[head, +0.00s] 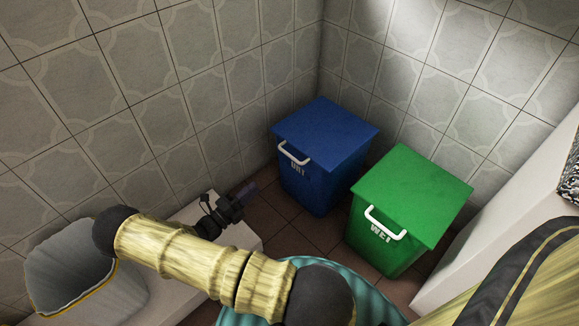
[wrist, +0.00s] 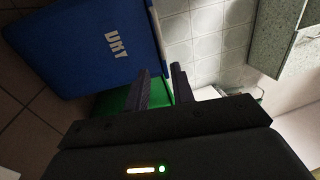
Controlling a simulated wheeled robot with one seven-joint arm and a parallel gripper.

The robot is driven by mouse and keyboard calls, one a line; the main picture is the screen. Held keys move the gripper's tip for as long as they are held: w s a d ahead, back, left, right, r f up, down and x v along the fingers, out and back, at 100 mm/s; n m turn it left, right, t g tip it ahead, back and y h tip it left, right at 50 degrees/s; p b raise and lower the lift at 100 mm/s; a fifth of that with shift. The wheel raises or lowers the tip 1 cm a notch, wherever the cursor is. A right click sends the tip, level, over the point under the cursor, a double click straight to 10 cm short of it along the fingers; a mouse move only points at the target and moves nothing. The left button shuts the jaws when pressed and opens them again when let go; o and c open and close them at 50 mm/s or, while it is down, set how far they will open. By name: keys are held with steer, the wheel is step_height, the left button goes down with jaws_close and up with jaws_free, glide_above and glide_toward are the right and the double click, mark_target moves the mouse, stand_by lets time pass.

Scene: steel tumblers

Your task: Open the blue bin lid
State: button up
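The blue bin (head: 312,180) stands on the floor in the corner, with its flat blue lid (head: 325,132) down and closed. A white handle (head: 293,153) sits at the lid's front edge, above pale lettering. My gripper (head: 247,190) is left of the blue bin and apart from it, with its fingers pointing toward it. In the wrist view the blue bin's lettered front (wrist: 85,45) fills the upper left, and the handle is not seen there. My gripper's two fingers (wrist: 160,80) are spread with nothing between them.
A green bin (head: 388,250) with a closed lid and white handle stands right of the blue one. A white ledge (head: 245,238) lies under my gripper. A grey container (head: 75,270) is at the lower left. Tiled walls (head: 260,60) close off the corner behind the bins.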

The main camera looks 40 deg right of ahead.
mark_target(290, 156)
steer(key=shift+w, duration=0.1)
stand_by(0.3)
steer(key=b+x, duration=0.7)
steer(key=x, duration=1)
steer(key=shift+d, duration=0.2)
jaws_close()
